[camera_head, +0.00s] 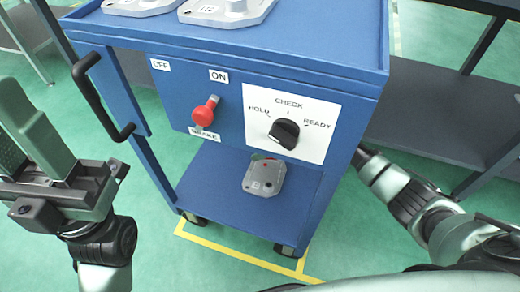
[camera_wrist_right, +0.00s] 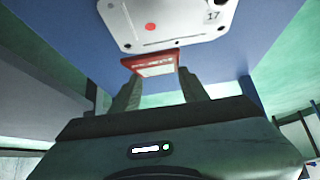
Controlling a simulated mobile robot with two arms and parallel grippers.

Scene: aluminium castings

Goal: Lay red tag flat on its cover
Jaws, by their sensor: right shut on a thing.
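The red tag (camera_wrist_right: 150,64), red with a white lower part, is pinched between the two fingertips of my right gripper (camera_wrist_right: 160,85) in the right wrist view. Just beyond it lies a pale grey cover (camera_wrist_right: 185,22) marked 17, with a red dot and holes; whether the tag touches it I cannot tell. In the head view the cover (camera_head: 262,184) lies on the cart's lower shelf. My right arm reaches in behind the cart's right side there, hiding its gripper. My left gripper (camera_head: 25,110) is raised at the left, apart from the cart; its finger gap is unclear.
The blue cart (camera_head: 330,52) has a front panel with a red brake knob (camera_head: 204,112) and a black selector (camera_head: 284,133) overhanging the shelf (camera_head: 215,190). More castings (camera_head: 228,12) lie on top. A black handle (camera_head: 100,95) sticks out at the left. Grey benches flank the cart.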

